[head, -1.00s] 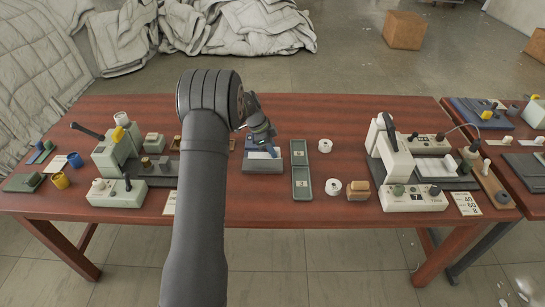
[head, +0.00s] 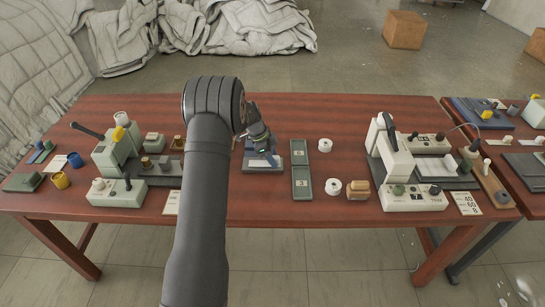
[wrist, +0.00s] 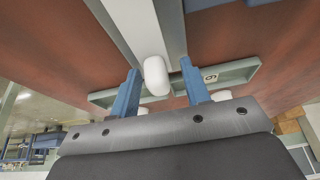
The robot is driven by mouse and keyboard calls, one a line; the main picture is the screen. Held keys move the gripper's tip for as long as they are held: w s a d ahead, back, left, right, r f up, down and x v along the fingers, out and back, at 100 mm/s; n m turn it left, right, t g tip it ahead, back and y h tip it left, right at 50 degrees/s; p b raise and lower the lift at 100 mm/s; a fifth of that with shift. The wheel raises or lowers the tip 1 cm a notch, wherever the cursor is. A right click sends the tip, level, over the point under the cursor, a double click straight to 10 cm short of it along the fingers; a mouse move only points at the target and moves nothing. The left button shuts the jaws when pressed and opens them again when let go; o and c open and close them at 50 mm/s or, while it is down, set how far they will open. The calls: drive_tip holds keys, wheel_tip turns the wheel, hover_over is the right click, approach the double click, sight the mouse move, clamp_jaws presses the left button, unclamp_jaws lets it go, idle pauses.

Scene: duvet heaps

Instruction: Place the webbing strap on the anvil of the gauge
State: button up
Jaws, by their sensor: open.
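My gripper (head: 268,154) is low over a small grey-blue tray (head: 262,169) left of the numbered green trays. In the wrist view its two blue fingers (wrist: 160,90) are apart. A white, rounded piece (wrist: 156,76) shows between them, apparently clear of both; I cannot tell for sure that it is the webbing strap. A pale band (wrist: 136,22) runs behind it. In the head view the fingers partly hide the tray's pale contents. Two lever machines stand on the table, a pale green one (head: 118,152) at left and a cream one (head: 392,160) at right; I cannot tell which is the gauge.
Two green trays (head: 301,168) stand right of my gripper, with white rolls (head: 325,146) and a tan block (head: 358,190) beyond. Small cups (head: 60,180) and blocks crowd the left end. Bare red tabletop (head: 270,205) lies in front. Duvet heaps (head: 250,28) lie on the floor behind.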

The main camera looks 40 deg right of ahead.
drive_tip(key=v, duration=1.2)
drive_tip(key=shift+r, duration=0.15)
approach(260, 162)
drive_tip(key=s+d+f, duration=0.6)
drive_tip(key=shift+r, duration=2)
drive_tip(key=shift+f, duration=0.1)
